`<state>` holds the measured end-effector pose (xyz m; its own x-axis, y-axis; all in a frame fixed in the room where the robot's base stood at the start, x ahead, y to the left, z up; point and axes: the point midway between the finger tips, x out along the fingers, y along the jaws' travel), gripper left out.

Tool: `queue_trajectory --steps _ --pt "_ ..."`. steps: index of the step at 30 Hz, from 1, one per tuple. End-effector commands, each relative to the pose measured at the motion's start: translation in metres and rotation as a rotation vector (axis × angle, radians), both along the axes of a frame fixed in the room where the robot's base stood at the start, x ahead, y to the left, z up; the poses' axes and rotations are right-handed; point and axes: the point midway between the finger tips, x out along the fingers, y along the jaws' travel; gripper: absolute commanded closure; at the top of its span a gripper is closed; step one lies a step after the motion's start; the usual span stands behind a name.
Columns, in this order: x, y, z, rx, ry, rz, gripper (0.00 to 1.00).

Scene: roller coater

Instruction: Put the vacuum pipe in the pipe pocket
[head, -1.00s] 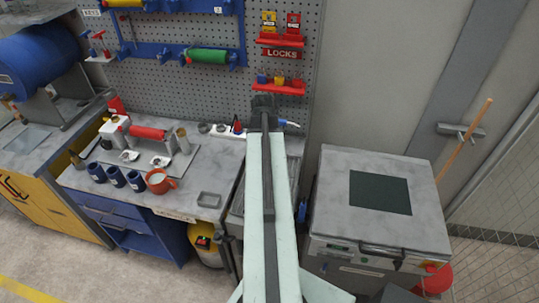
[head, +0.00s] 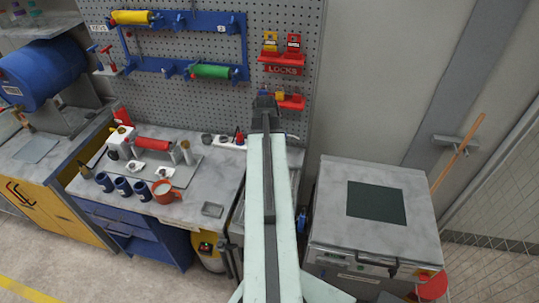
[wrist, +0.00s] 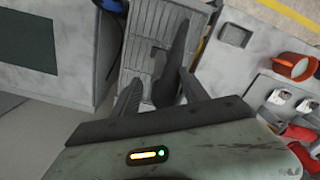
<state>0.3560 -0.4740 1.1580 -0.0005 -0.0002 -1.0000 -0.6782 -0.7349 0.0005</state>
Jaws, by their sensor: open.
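My gripper (head: 265,100) reaches out at the end of my pale arm in the head view, in front of the pegboard wall. In the wrist view my gripper (wrist: 160,77) is open, its two dark fingers apart. A long dark shape (wrist: 175,55) shows between and beyond the fingers, over a grey slatted tray (wrist: 138,45); I cannot tell whether it is the vacuum pipe. A blue item (head: 302,220) hangs between the bench and the grey machine; part of something blue (wrist: 112,5) shows at the wrist view's top edge. I cannot make out the pipe pocket.
A grey machine (head: 330,225) with a dark square panel stands right of my arm. The bench (head: 225,170) at left carries cups, a red mug (head: 165,191) and a small grey tray (head: 213,210).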

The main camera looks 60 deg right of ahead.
Motion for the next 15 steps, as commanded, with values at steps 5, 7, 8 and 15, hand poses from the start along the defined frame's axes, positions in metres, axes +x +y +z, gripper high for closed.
queue_trajectory --steps 5,7,8,15 --pt "0.000 0.000 0.048 0.000 0.000 -0.001 0.48" --pt "0.000 0.000 0.054 0.000 0.000 -0.001 0.48" --pt "0.000 0.000 0.055 0.000 0.000 -0.001 0.48" --pt "-0.001 0.000 0.052 0.000 0.000 -0.001 0.48"
